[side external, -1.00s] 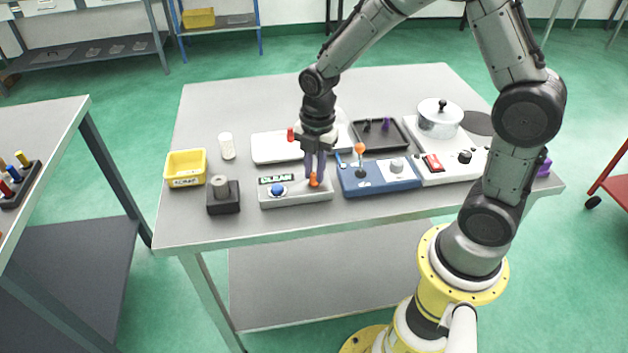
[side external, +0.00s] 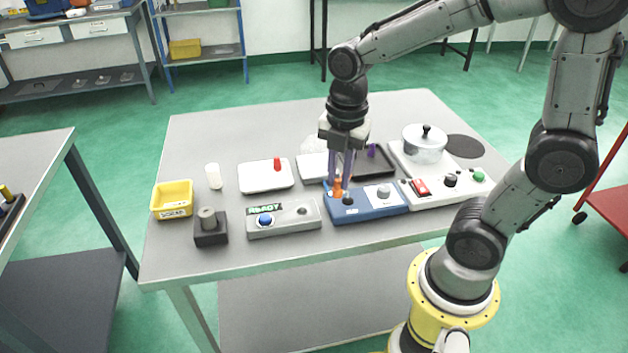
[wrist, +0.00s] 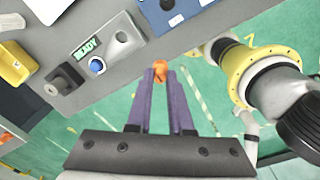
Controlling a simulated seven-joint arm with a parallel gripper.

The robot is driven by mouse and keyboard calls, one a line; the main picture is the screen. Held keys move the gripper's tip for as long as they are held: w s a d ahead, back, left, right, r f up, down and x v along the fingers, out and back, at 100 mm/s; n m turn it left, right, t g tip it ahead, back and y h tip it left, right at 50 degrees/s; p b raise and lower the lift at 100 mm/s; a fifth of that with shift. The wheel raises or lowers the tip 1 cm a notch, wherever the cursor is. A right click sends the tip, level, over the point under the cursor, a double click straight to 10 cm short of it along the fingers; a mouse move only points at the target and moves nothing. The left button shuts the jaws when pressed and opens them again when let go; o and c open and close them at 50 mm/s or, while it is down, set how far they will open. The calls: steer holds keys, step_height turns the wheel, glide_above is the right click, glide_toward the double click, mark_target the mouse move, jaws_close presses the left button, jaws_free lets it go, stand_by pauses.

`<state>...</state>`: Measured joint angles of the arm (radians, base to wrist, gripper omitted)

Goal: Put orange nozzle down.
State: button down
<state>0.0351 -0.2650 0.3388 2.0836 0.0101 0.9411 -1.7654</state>
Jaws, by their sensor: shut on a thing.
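The orange nozzle (side external: 338,191) is small and sits between the purple fingertips of my gripper (side external: 339,180). The gripper is shut on it and points down. In the side view they overlap the left part of the blue box; the height above it is hard to judge. In the wrist view, the nozzle (wrist: 160,70) shows between the fingertips (wrist: 160,76), against the green floor beyond the table's edge. The grey box (side external: 290,222), with a blue button and a sign reading READY, is to the left; its socket on the right appears empty.
The blue box (side external: 370,208) has a grey knob. A white panel (side external: 440,194) with red and green buttons lies right, a pot (side external: 424,147) behind it. A white tray (side external: 262,180), a yellow bin (side external: 172,203) and a dark block (side external: 210,235) stand left.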

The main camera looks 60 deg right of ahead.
steer(key=s+r, duration=0.3)
steer(key=s, duration=0.2)
steer(key=shift+n, duration=0.3)
steer(key=w, duration=0.2)
steer(key=w+r, duration=0.1)
steer(key=w, duration=0.1)
steer(key=w+r, duration=0.1)
steer(key=w, duration=0.1)
steer(key=shift+d, duration=0.35)
steer(key=w+d+f, duration=0.2)
steer(key=w+f, duration=0.2)
steer(key=w, duration=0.3)
steer(key=w+d+f, duration=0.2)
steer(key=w+f, duration=0.2)
steer(key=w, duration=0.4)
steer(key=w+d+f, duration=0.2)
steer(key=w+f, duration=0.2)
steer(key=w, duration=0.4)
steer(key=shift+w+d+f, duration=0.15)
steer(key=shift+d, duration=0.1)
steer(key=shift+w+f, duration=0.25)
steer(key=shift+f, duration=0.05)
steer(key=shift+w+f, duration=0.15)
steer(key=shift+f, duration=1.55)
steer(key=shift+f, duration=0.15)
